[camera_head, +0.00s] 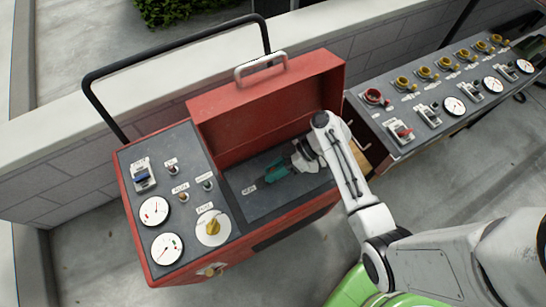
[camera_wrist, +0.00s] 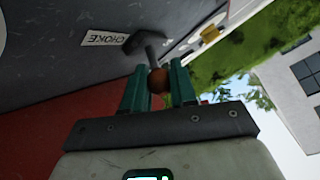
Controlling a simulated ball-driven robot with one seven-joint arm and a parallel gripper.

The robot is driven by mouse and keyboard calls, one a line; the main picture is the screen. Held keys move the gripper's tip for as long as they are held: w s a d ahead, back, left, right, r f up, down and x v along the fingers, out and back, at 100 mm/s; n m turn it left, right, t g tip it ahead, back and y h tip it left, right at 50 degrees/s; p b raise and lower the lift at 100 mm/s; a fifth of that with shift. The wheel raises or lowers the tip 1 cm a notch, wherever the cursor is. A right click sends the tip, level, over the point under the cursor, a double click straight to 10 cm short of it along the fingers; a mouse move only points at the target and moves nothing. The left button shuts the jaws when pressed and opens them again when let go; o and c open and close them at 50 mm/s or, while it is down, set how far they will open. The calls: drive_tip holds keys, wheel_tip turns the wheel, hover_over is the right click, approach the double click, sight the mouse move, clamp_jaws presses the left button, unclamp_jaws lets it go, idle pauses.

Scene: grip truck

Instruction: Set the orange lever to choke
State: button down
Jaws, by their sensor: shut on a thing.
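The orange lever shows in the wrist view as a brownish-orange ball knob (camera_wrist: 159,80) on a dark stem, rising from a black base on the dark panel. My gripper (camera_wrist: 160,88) has its two teal fingers on either side of the knob, shut on it. A white label (camera_wrist: 104,38) reading CHOKE, upside down there, is on the panel beside the lever's base. In the head view my gripper (camera_head: 277,172) is low over the recessed panel of the red box, near a small white label (camera_head: 249,188). The lever is hidden there by the gripper.
The red box's lid (camera_head: 268,100) stands open behind my gripper. Left are gauges (camera_head: 154,211), switches and a yellow rotary knob (camera_head: 213,227). A black rail (camera_head: 172,62) stands behind the box. A second panel (camera_head: 410,147) with yellow knobs is at right.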

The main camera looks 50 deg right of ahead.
idle(0.3)
drive_tip(key=c, duration=0.9)
unclamp_jaws()
drive_tip(key=shift+c, duration=0.2)
drive_tip(key=shift+d, duration=0.15)
drive_tip(key=b+v, duration=0.1)
drive_tip(key=v, duration=0.9)
drive_tip(key=shift+s+d, duration=0.15)
drive_tip(key=shift+d, duration=0.05)
drive_tip(key=shift+r, duration=0.1)
